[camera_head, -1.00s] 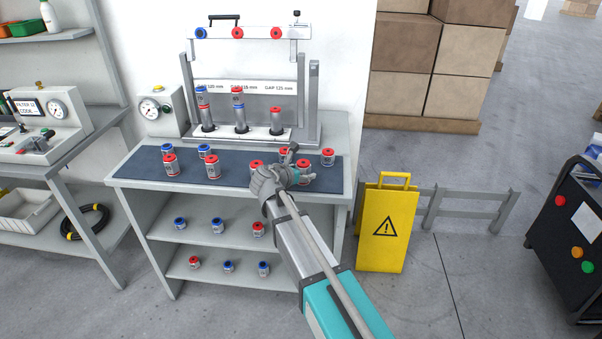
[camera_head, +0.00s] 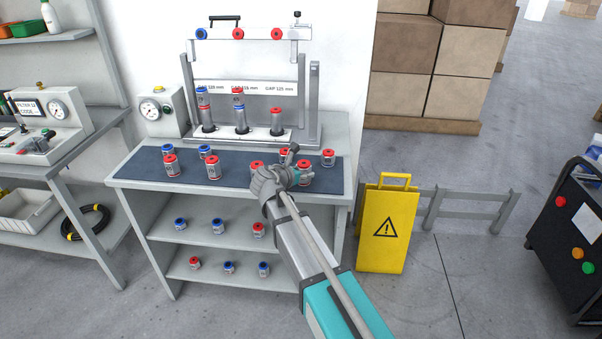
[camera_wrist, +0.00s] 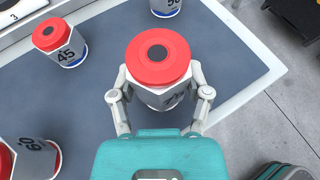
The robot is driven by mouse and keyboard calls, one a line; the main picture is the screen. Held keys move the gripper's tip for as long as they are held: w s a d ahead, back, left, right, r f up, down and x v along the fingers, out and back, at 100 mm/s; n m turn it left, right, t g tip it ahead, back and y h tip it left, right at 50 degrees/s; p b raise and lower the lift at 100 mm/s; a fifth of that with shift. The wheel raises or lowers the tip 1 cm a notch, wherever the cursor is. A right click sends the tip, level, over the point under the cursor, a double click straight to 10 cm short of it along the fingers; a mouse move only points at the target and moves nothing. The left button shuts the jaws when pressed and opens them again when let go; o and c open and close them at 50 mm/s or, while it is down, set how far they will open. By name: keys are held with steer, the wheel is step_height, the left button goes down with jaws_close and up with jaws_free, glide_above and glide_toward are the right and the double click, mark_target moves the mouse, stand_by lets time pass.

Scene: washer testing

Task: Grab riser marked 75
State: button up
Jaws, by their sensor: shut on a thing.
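A riser with a red cap (camera_wrist: 158,62) stands on the dark mat between the fingers of my gripper (camera_wrist: 160,98) in the wrist view. The fingers are closed against its white sides. Its printed number is mostly hidden, so I cannot read it. In the head view my gripper (camera_head: 298,176) is low over the right part of the bench, at a red-capped riser (camera_head: 304,165) that it partly hides. In the wrist view, a red-capped riser marked 45 (camera_wrist: 62,46) stands to the left and one marked 60 (camera_wrist: 36,158) at lower left.
Another riser (camera_wrist: 166,6) is cut off at the wrist view's top. Several red- and blue-capped risers stand on the mat (camera_head: 235,178) and lower shelves. The test fixture (camera_head: 250,88) rises behind. A yellow warning sign (camera_head: 386,228) stands right of the bench.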

mark_target(302, 164)
steer(key=shift+r, duration=0.1)
step_height(302, 164, up, 3)
steer(key=p, duration=0.3)
steer(key=s+a+r+p, duration=0.4)
steer(key=s+r+p, duration=0.5)
steer(key=s, duration=0.4)
steer(key=shift+s+r+p, duration=0.2)
steer(key=shift+r+p, duration=0.2)
steer(key=shift+p, duration=0.1)
